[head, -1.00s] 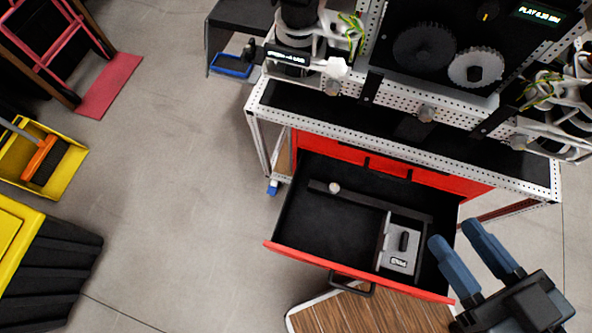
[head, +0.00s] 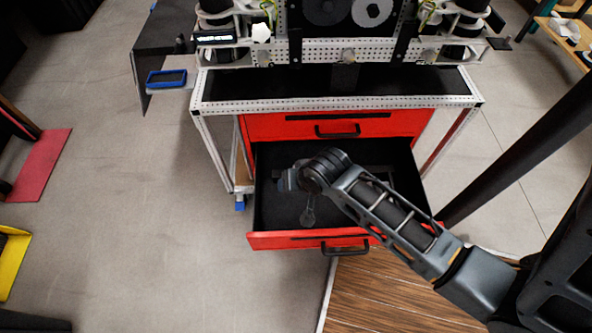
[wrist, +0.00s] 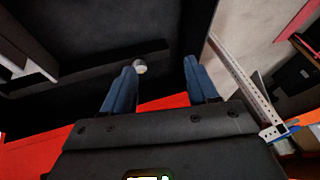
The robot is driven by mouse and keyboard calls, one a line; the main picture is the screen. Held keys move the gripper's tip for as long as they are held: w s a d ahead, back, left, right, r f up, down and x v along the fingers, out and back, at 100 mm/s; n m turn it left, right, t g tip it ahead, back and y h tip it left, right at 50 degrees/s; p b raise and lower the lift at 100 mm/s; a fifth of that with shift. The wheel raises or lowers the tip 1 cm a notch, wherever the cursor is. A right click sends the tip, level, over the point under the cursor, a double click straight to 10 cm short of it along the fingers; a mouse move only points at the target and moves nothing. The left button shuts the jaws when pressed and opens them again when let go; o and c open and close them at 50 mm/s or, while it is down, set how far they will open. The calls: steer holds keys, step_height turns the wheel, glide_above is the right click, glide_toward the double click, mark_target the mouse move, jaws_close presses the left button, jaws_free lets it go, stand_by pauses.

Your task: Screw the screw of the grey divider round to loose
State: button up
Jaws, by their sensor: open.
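A dark grey divider bar (wrist: 85,72) lies across the black floor of the open red drawer (head: 308,241). A small pale round screw head (wrist: 140,66) sits at the bar's end in the wrist view. My gripper (wrist: 160,64) is open, with its two blue fingers apart. In that picture the screw head appears between the fingers, close to the left fingertip; I cannot tell whether they touch. In the head view my gripper (head: 288,180) is over the left part of the drawer, and my arm hides the screw and most of the bar.
A grey upright piece (wrist: 28,78) stands in the drawer at the left of the wrist view. The black cart top (head: 330,84) is above and behind the drawer.

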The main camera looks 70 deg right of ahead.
steer(key=w+d+f+m+g+y+b, duration=0.1)
steer(key=d+m, duration=0.1)
steer(key=d, duration=0.1)
steer(key=w+d+f+m+g+b, duration=0.1)
steer(key=d+m, duration=0.1)
steer(key=d, duration=0.2)
steer(key=w+d+f+m+g+y+b, duration=0.1)
steer(key=d+m+g, duration=0.1)
steer(key=d, duration=0.2)
steer(key=shift+f+m+y, duration=0.25)
steer(key=shift+m+y, duration=0.05)
steer(key=shift+m, duration=0.1)
steer(key=shift+d+r+m, duration=0.15)
steer(key=shift+d+m, duration=0.25)
steer(key=shift+d, duration=0.05)
steer(key=shift+f+b, duration=1.5)
steer(key=shift+f, duration=2.3)
steer(key=shift+c, duration=0.2)
steer(key=c, duration=1)
steer(key=shift+r+p, duration=0.1)
steer(key=shift+p, duration=0.2)
